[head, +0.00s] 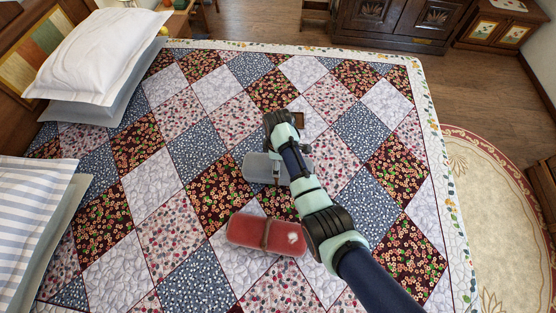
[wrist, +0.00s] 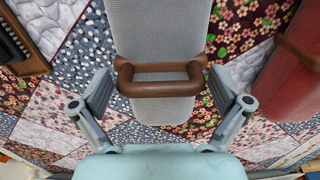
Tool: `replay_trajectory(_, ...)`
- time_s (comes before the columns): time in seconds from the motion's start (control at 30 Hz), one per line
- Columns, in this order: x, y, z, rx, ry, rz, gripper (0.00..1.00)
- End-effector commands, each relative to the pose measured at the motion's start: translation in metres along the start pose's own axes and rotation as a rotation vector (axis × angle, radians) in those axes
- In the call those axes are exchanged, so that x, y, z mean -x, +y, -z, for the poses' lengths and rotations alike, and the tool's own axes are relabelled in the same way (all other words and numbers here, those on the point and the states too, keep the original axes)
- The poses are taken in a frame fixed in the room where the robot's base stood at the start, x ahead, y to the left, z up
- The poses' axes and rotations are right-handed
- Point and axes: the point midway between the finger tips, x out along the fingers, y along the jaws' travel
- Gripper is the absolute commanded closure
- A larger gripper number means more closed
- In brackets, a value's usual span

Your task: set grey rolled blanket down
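The grey rolled blanket (head: 256,168) lies on the patchwork quilt, partly hidden by my arm in the head view. In the wrist view the grey blanket (wrist: 163,32) runs away from me, with a brown handle (wrist: 160,88) at its near side. My gripper (wrist: 161,84) is open, one finger on each side of the handle, with visible gaps between the fingers and the handle. The fingertips cannot be made out clearly in the head view.
A red roll (head: 262,234) with a brown strap lies close by, nearer the bottom. A small dark brown object (head: 298,119) lies beyond the grey blanket. Pillows (head: 98,55) stand at the left. The quilt (head: 165,215) has free room to the left.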

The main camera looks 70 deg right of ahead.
Motion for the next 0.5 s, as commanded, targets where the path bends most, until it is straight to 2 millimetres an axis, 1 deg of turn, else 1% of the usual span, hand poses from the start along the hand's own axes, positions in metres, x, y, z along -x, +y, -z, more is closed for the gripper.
replay_trajectory(0.17, 0.0, 0.0, 0.0, 0.0, 0.0, 0.0, 0.0)
replay_trajectory(0.27, 0.006, 0.0, 0.0, 0.0, 0.0, -0.001, 0.0)
replay_trajectory(0.37, 0.022, 0.001, 0.0, 0.0, 0.001, -0.003, 0.0)
replay_trajectory(0.5, 0.057, 0.001, 0.001, 0.0, 0.002, -0.005, 0.0)
